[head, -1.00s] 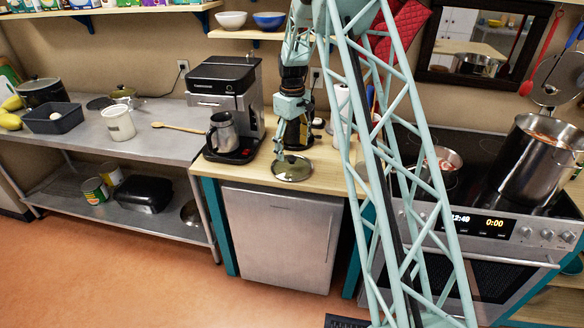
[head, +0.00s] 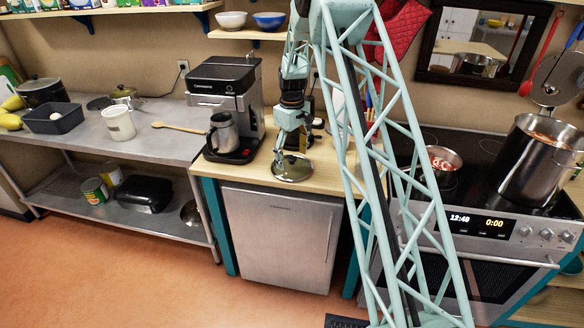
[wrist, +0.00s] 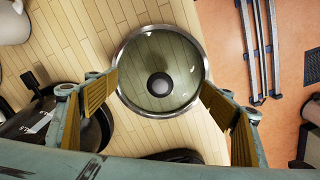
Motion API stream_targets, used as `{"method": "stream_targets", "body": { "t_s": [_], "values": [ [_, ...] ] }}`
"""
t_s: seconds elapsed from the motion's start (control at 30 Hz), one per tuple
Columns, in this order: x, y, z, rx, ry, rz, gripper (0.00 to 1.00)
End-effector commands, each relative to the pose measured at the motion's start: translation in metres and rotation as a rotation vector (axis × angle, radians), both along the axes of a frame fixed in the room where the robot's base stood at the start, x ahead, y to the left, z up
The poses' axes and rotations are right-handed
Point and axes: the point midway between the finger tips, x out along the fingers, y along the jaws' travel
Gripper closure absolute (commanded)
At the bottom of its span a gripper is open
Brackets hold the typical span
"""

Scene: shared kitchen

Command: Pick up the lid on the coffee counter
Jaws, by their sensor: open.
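The lid (head: 292,168) is a round glass disc with a metal rim and a dark knob. It lies on the wooden coffee counter (head: 325,178) near the front edge. In the wrist view the lid (wrist: 160,70) lies between and beyond my open fingers, with its knob (wrist: 159,85) facing me. My gripper (head: 282,150) is right above the lid's back left part in the head view. In the wrist view my gripper (wrist: 158,93) has one finger near each side of the rim. I cannot tell whether either finger touches it.
The coffee maker (head: 224,90) with a metal jug (head: 222,133) stands close at the left of the lid. A stove (head: 490,200) with a large pot (head: 537,158) and a small pan (head: 440,160) is to the right. Counter to the right of the lid is clear.

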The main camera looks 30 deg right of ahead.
Motion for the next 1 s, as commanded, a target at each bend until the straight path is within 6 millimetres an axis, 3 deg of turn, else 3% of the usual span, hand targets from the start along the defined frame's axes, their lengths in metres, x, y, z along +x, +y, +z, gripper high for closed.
{"method": "stream_targets", "body": {
  "t_s": [0.2,0.73,1.0],
  "values": [
    [0.0,0.0,-0.011,0.0,0.0,0.0,0.24],
    [-0.0001,0.0,-0.0109,0.0,0.0,0.0,0.24],
    [-0.0001,0.0,-0.0109,0.0,0.0,0.0,0.49]
  ]
}}
